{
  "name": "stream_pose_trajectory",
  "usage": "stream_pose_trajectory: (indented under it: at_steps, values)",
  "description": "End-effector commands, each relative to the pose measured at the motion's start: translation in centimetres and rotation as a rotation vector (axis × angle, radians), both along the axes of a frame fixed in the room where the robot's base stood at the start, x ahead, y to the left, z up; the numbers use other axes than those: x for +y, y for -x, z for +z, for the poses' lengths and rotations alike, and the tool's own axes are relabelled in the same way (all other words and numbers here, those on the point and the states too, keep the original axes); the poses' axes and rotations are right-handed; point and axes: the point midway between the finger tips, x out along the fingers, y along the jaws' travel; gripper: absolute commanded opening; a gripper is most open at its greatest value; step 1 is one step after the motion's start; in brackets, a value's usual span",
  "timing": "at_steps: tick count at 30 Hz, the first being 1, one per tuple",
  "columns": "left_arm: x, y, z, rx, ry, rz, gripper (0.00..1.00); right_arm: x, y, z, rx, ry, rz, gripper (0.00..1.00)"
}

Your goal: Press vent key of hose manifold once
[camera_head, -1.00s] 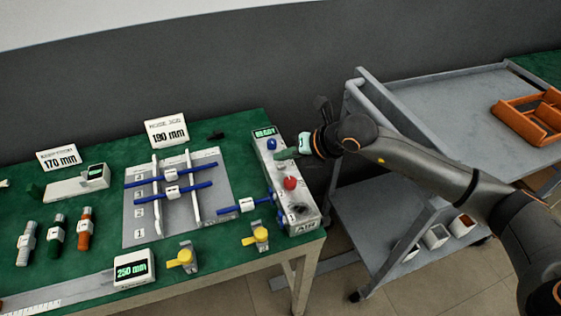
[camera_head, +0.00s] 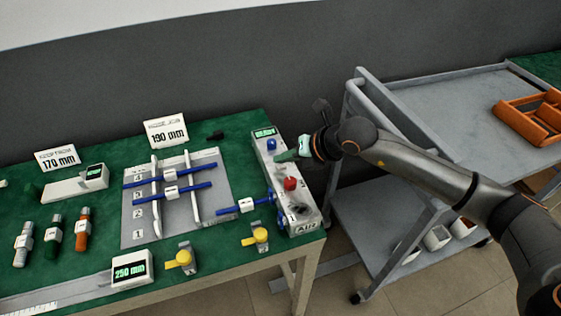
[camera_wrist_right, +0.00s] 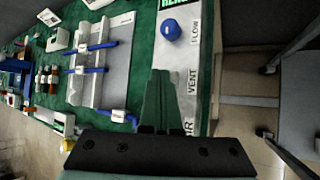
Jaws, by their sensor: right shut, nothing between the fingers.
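The hose manifold (camera_head: 270,172) is a light grey box along the table's right edge, with a green-lit display, a blue knob (camera_head: 271,144) and a red knob (camera_head: 290,183). The wrist view shows the blue knob (camera_wrist_right: 171,30) beside the word FLOW, with VENT printed further along the manifold (camera_wrist_right: 206,60). My right gripper (camera_head: 279,157) is shut and empty, with its green fingers over the manifold between the two knobs. In the wrist view its fingertips (camera_wrist_right: 160,74) are beside the VENT label. The vent key is not clearly visible; I cannot tell whether the fingertips touch anything. My left gripper is not in view.
Left of the manifold, a grey rack (camera_head: 222,188) holds blue rods. Yellow-handled clamps (camera_head: 257,237) stand near the table's front edge. A grey cart (camera_head: 420,92) with an orange tray (camera_head: 508,117) stands to the right, under my right arm.

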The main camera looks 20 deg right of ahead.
Motion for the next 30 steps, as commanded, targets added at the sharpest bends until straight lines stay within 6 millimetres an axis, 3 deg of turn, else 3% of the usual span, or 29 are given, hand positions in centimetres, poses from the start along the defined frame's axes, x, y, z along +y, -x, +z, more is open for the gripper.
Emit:
stream_pose_trajectory:
  at_steps: [12, 23, 30]
  values:
    - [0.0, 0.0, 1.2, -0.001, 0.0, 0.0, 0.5, 0.0, 0.1, 1.7, 0.003, 0.001, 0.001, 0.0]
    - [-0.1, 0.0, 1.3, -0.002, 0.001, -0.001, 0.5, 0.0, 0.0, 1.8, 0.001, 0.0, 0.001, 0.0]
    - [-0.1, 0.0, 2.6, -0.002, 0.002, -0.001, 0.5, 0.0, 0.0, 3.8, 0.0, -0.001, 0.001, 0.0]
